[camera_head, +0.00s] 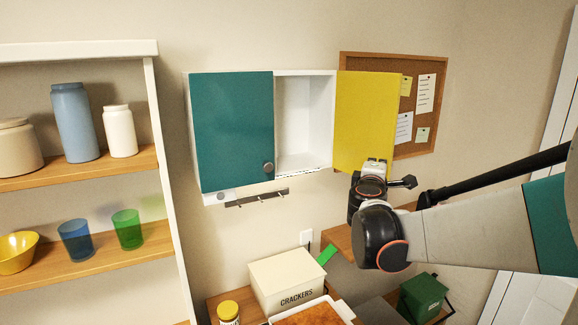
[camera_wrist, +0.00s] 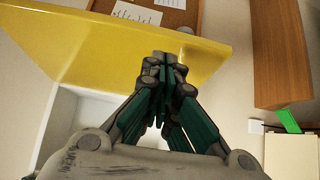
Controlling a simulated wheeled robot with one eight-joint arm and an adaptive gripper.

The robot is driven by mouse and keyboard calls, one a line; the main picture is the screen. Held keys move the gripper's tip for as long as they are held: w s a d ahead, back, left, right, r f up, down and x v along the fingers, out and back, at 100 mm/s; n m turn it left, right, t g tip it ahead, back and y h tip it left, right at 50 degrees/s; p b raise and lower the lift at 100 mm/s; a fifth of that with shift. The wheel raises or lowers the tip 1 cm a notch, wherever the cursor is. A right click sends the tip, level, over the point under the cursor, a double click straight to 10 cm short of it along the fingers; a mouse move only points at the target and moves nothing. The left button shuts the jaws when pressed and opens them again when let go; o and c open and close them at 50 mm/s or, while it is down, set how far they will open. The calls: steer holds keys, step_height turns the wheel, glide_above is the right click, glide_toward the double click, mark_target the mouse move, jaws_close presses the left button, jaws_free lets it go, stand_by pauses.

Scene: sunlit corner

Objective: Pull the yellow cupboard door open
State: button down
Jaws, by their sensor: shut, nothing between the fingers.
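The yellow cupboard door (camera_head: 366,122) stands swung open to the right of the white wall cupboard (camera_head: 305,120), whose right compartment shows open and looks empty. In the wrist view the yellow door (camera_wrist: 130,45) crosses the upper left, with the white cupboard (camera_wrist: 75,125) below it. My gripper (camera_head: 374,168) is at the door's lower edge in the head view, its fingertips mostly hidden by my wrist. In the wrist view my gripper (camera_wrist: 160,62) has its fingers together with nothing between them, in front of the yellow door. I cannot tell whether they touch it.
A teal door (camera_head: 232,130) with a round knob closes the cupboard's left side. A cork board (camera_head: 425,125) hangs behind the yellow door. A hook rail (camera_head: 262,198) is below the cupboard. A crackers box (camera_head: 285,280) stands lower down, and a shelf unit (camera_head: 80,165) is at left.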

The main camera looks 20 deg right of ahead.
steer(key=shift+d, duration=0.6)
